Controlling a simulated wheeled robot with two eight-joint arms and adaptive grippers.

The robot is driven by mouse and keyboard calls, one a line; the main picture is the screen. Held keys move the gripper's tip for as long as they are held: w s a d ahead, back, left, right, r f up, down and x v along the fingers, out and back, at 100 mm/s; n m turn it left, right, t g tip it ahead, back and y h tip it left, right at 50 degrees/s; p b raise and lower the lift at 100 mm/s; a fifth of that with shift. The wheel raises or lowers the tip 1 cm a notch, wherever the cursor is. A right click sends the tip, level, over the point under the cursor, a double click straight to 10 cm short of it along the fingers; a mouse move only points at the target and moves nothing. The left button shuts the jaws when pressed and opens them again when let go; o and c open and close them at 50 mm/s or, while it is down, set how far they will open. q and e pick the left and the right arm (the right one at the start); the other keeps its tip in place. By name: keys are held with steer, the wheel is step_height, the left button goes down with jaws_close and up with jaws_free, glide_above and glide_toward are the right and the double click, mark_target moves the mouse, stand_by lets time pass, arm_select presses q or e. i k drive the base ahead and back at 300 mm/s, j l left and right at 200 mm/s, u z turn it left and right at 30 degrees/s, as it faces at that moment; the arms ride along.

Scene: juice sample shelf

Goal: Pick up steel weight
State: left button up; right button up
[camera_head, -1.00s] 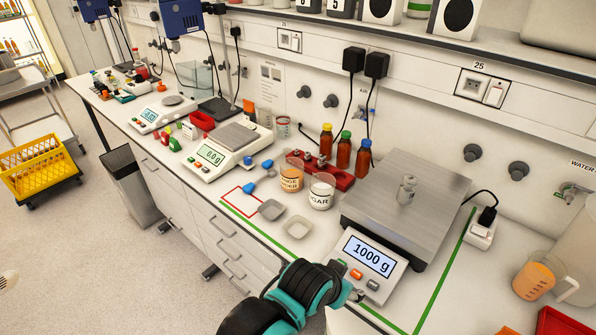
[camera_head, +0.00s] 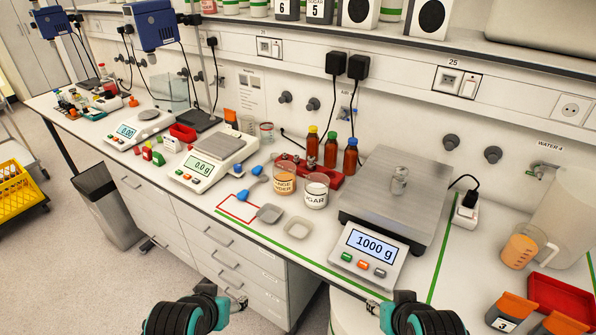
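The steel weight (camera_head: 400,180) is a small metal cylinder with a knob on top. It stands upright on the steel pan of the large scale (camera_head: 385,215), whose display reads 1000 g. My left gripper (camera_head: 241,302) is low in the view in front of the drawers, to the left of and well away from the weight. My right gripper (camera_head: 371,305) is at the bottom, near the bench's front edge below the scale display. Neither gripper touches the weight. Both grippers are small and dark here, so their finger gaps are unclear.
A jug (camera_head: 522,246) and red tray (camera_head: 560,298) are at the right. A shelf runs above; space around the weight is clear.

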mark_target(400, 180)
steer(key=z, duration=0.75)
